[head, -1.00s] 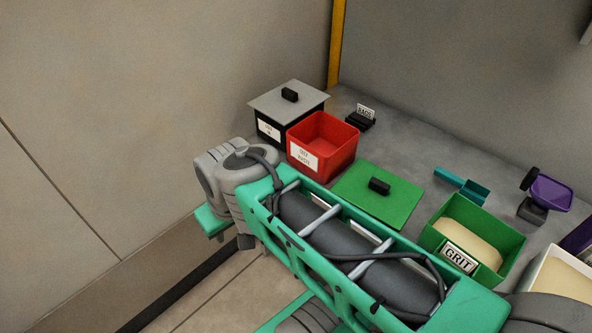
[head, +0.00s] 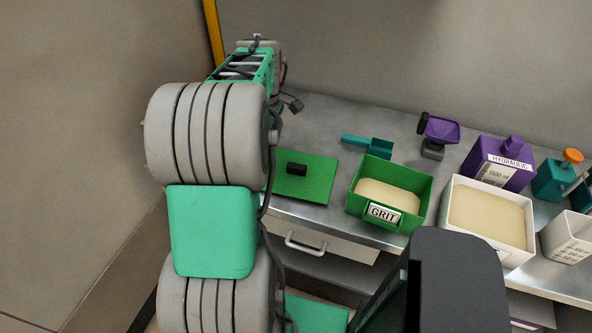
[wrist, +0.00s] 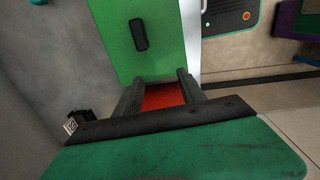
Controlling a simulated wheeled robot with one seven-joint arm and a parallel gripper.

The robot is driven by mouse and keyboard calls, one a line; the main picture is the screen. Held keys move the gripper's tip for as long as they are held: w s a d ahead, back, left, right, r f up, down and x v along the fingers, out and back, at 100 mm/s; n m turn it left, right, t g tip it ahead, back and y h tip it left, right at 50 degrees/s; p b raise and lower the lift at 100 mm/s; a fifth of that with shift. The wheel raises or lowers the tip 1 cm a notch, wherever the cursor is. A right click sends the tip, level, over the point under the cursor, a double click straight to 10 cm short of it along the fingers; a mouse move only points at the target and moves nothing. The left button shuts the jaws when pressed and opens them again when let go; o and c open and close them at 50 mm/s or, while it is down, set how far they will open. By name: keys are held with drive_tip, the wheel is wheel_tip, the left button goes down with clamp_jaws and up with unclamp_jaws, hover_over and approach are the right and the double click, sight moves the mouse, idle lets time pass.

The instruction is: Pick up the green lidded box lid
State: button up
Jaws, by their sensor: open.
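The green lid (head: 307,181) lies flat on the grey worktop, left of the open green box labelled GRIT (head: 360,206). It has a black handle (head: 297,169) on top. In the wrist view the lid (wrist: 165,62) is beyond my fingertips, with its handle (wrist: 138,34) apart from them. In the head view my arm hides the lid's left edge, and my gripper is not clearly visible.
A teal scoop (head: 368,146), a purple scale (head: 437,131) and a purple hydraulic bottle (head: 497,163) stand toward the back. A white bin (head: 487,220) sits right of the green box. A drawer with a handle (head: 305,243) is below the worktop's front edge.

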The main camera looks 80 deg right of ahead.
hover_over(297, 165)
drive_tip(key=shift+s+a+f, duration=0.1)
drive_tip(key=shift+a+f, duration=0.2)
drive_tip(key=shift+f, duration=0.3)
drive_tip(key=f, duration=0.2)
drive_tip(key=f+p, duration=0.1)
drive_tip(key=f, duration=0.2)
drive_tip(key=f+p, duration=0.1)
drive_tip(key=f, duration=0.1)
drive_tip(key=shift+d+f, duration=0.25)
drive_tip(key=shift+f, duration=0.05)
clamp_jaws()
